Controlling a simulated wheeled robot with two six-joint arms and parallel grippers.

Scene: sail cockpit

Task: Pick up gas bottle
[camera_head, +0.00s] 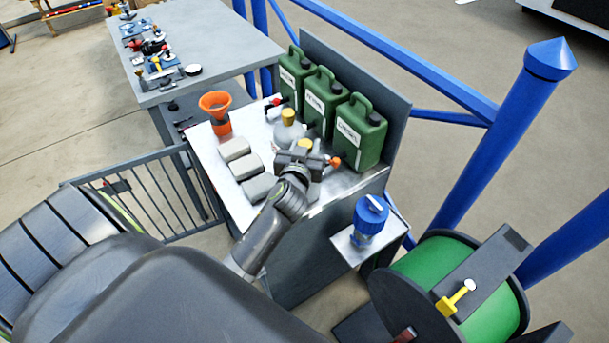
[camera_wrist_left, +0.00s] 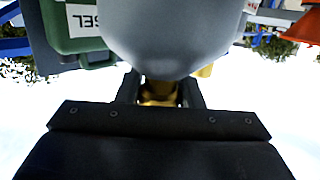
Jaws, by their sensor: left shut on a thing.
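A grey gas bottle with a yellow top (camera_head: 305,145) stands at the front of the light bench, largely hidden by my left gripper (camera_head: 300,158). In the left wrist view its rounded grey body (camera_wrist_left: 165,40) fills the top middle. There, the fingers of my left gripper (camera_wrist_left: 158,92) are shut on its brass-coloured neck part. A second grey bottle with a yellow cap (camera_head: 288,130) stands just behind. I cannot tell whether the held bottle touches the bench. My right gripper is not in view.
Several green jerry cans (camera_head: 360,130) line the bench's back panel. An orange funnel (camera_head: 215,102) and grey blocks (camera_head: 246,166) are to the left. A blue-topped device (camera_head: 370,215) and green reel (camera_head: 435,278) are at right. A grey railing (camera_head: 150,200) stands left of the bench.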

